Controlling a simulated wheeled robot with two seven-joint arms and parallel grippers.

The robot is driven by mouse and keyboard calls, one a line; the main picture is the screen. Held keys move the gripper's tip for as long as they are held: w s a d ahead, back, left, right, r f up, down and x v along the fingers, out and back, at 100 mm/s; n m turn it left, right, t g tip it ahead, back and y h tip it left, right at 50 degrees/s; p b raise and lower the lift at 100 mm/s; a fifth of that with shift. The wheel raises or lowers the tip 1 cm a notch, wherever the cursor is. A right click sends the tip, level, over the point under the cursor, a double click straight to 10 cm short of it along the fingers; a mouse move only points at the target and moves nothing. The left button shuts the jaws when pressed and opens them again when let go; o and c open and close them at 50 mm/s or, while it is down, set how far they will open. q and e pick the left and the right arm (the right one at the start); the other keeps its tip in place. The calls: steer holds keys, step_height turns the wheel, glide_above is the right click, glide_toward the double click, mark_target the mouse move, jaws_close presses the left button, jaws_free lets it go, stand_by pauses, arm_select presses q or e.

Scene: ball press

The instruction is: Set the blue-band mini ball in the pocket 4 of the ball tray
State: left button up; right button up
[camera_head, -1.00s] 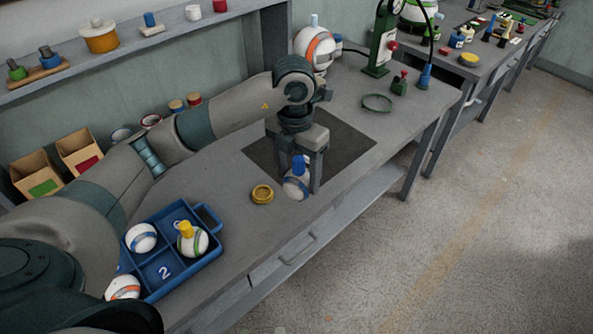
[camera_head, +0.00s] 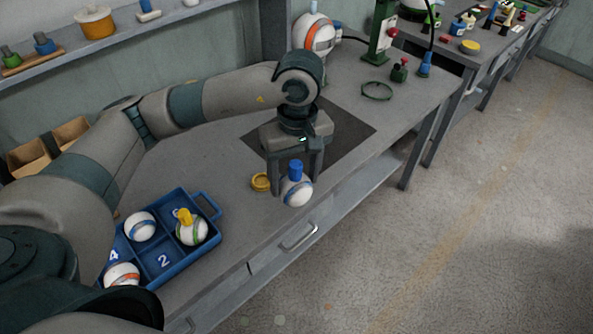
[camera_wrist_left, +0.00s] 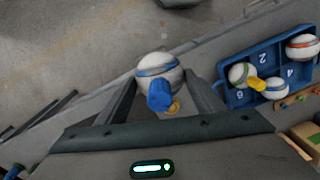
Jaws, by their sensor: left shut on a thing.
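My left gripper (camera_head: 295,176) is shut on a white ball with a blue band and a blue knob (camera_head: 297,191), at the front edge of the bench. The held ball shows between the fingers in the left wrist view (camera_wrist_left: 158,72), knob toward the camera. The blue ball tray (camera_head: 207,238) lies on the bench to the left of the gripper. Its pocket 4 (camera_head: 114,256) shows its number and looks empty; the number also shows in the wrist view (camera_wrist_left: 290,73). My right gripper is not in view.
The tray holds a blue-band ball (camera_head: 140,227), a green-band ball with a yellow knob (camera_head: 191,230) and an orange-band ball (camera_head: 122,274). Pocket 2 (camera_head: 163,261) is empty. A larger orange-band ball (camera_head: 313,33) stands behind.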

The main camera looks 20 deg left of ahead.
arm_select(q)
steer(key=m, duration=0.2)
steer(key=s+m, duration=0.1)
steer(key=m, duration=0.3)
steer(key=shift+s, duration=0.35)
steer(key=m, duration=0.2)
steer(key=s+m, duration=0.1)
steer(key=m, duration=0.1)
